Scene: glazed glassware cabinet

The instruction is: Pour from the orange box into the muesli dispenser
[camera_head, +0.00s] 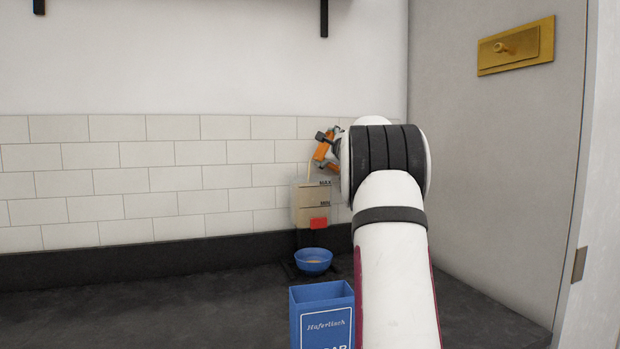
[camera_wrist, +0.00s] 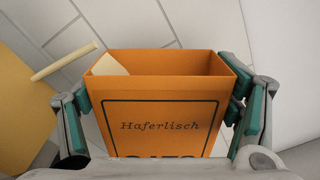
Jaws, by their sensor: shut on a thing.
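The orange box (camera_wrist: 160,118), lettered "Haferlisch", is open at the top in the wrist view. Pale contents (camera_wrist: 109,66) show at its left corner. My gripper (camera_wrist: 168,112) is shut on it, with a finger on each side. In the head view the orange box (camera_head: 322,150) is tilted, above the muesli dispenser and partly hidden by my arm. The muesli dispenser (camera_head: 301,204) is a beige container marked MAX and MIN, with a red part low on its front. A thin pale streak runs between box and dispenser; it looks like a falling stream. The fill level is unclear.
A blue bowl (camera_head: 313,261) stands under the dispenser. A blue open box (camera_head: 322,316), also lettered "Haferlisch", stands nearer on the dark counter (camera_head: 150,305). A tiled wall is close behind; a grey panel rises at right. The counter's left is clear.

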